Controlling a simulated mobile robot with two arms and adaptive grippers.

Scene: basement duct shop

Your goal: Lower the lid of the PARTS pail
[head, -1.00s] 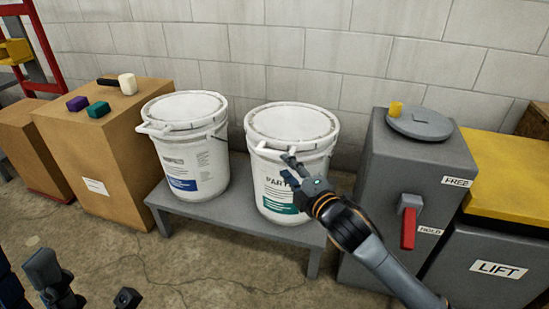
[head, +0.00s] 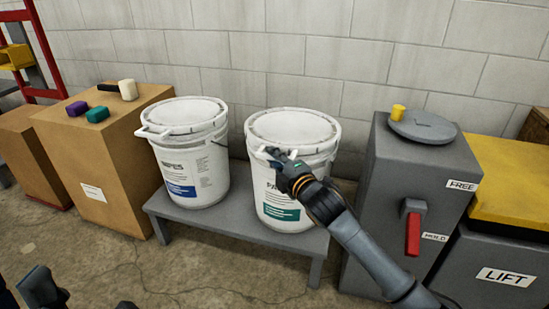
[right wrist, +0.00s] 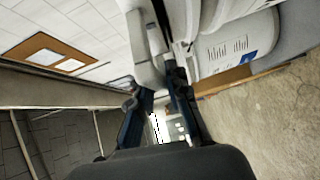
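The PARTS pail (head: 282,190) is white with a green label and stands on the right of a low grey bench. Its white lid (head: 292,127) lies over the rim and looks about level; I cannot tell if it is fully seated. My right gripper (head: 273,157) is at the front of the lid, at its white tab (head: 268,151). In the right wrist view, a white piece (right wrist: 147,75) lies between the fingers of my right gripper (right wrist: 155,100); whether they press on it is unclear. My left gripper (head: 84,296) is at the bottom left edge, fingers apart, empty.
A second lidded white pail (head: 192,165) with a blue label stands left on the bench (head: 235,228). A grey cabinet (head: 400,195) with a red lever (head: 413,232) is close on the right, beside a yellow-topped LIFT box (head: 505,275). A cardboard box (head: 110,160) is at left.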

